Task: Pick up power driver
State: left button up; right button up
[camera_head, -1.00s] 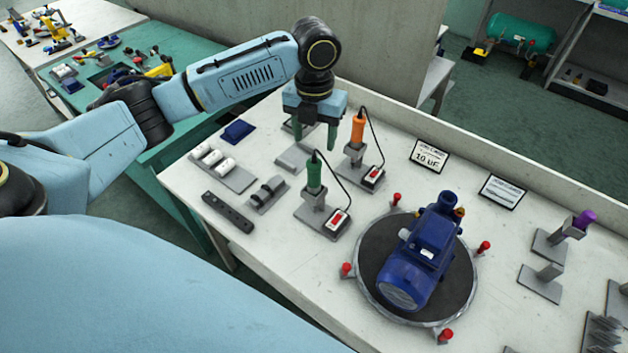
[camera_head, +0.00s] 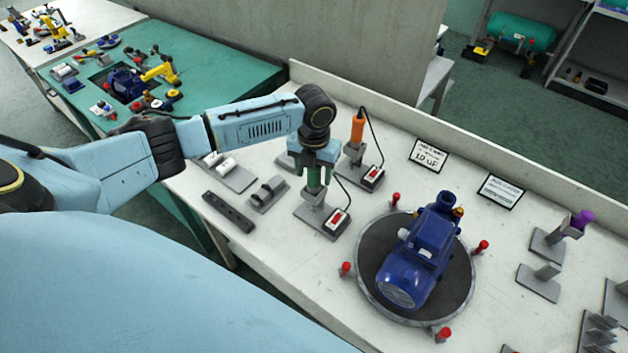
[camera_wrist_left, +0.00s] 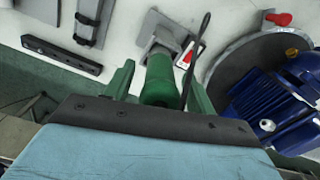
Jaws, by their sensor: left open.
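A power driver with a green handle stands upright in a grey stand (camera_head: 314,218) on the white bench. In the left wrist view, the green driver (camera_wrist_left: 160,82) is between the two fingers of my left gripper (camera_wrist_left: 158,72), with gaps on both sides. My left gripper (camera_head: 315,180) is open over this driver in the head view and hides most of its handle. A second driver with an orange handle (camera_head: 357,126) stands upright in its own stand just behind. My right gripper is not in view.
A blue pump (camera_head: 418,258) sits on a round dark turntable (camera_head: 462,285) to the right. A black cable runs from the green driver to a red-switched box (camera_head: 337,222). A dark bar (camera_head: 228,212) and grey holders (camera_head: 268,195) lie to the left.

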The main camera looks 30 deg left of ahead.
pick_arm(q)
jog(key=c, duration=1.1)
notch_tip(320, 180, up, 23)
jog(key=p, duration=0.5)
dwell(0.6)
